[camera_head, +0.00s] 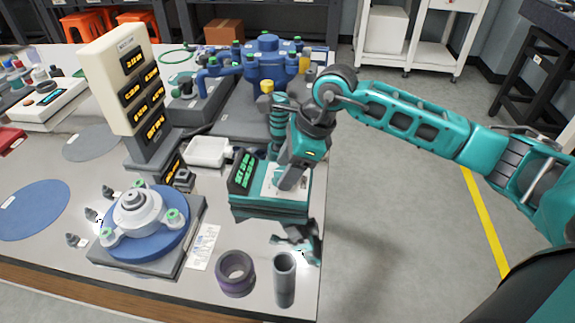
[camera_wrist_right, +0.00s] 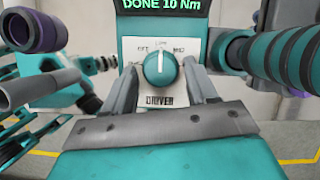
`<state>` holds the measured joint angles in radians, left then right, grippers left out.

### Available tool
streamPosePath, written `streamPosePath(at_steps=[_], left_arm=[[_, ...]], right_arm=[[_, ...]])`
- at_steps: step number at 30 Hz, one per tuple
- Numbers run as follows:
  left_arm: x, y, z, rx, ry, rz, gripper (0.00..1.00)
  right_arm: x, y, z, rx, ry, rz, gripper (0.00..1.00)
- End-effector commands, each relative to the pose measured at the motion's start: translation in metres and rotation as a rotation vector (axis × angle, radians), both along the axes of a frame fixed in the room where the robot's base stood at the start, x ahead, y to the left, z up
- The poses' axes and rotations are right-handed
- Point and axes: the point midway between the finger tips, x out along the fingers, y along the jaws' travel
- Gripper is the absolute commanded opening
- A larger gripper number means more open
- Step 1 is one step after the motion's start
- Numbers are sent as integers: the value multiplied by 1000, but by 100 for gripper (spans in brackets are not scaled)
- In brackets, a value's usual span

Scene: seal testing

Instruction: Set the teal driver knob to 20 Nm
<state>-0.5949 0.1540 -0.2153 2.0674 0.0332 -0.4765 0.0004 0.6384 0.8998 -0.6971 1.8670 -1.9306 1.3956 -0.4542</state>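The teal driver knob (camera_wrist_right: 160,69) sits on the white dial plate of the driver box in the right wrist view. Its white pointer line points roughly straight up. Labels ring it, too small to read surely, with "DRIVER" below. The display (camera_wrist_right: 161,5) above reads "DONE 10 Nm". My right gripper (camera_wrist_right: 162,82) is open, one finger on each side of the knob, with visible gaps. In the head view my right gripper (camera_head: 290,182) hangs over the teal driver box (camera_head: 262,207) and hides the knob; the box's display (camera_head: 242,172) glows green. My left gripper is not in view.
A teal ribbed cylinder (camera_wrist_right: 290,57) stands close to the right of the dial. A purple ring (camera_head: 236,271), a grey tube (camera_head: 284,278) and a teal-grey tool (camera_head: 298,243) are near the table's front right. A blue round fixture (camera_head: 145,240) is left of the box.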

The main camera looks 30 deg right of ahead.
Motion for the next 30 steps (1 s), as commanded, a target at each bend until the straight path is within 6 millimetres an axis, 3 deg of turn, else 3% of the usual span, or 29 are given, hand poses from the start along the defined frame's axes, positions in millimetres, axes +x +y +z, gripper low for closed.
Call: streamPosePath(at_steps=[15,23,30], left_arm=[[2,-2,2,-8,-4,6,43],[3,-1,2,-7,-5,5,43],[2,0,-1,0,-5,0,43]], right_arm=[[0,0,0,0,-1,0,9],[0,0,0,-1,-1,-33,9],[-1,1,0,-1,-2,-164,9]])
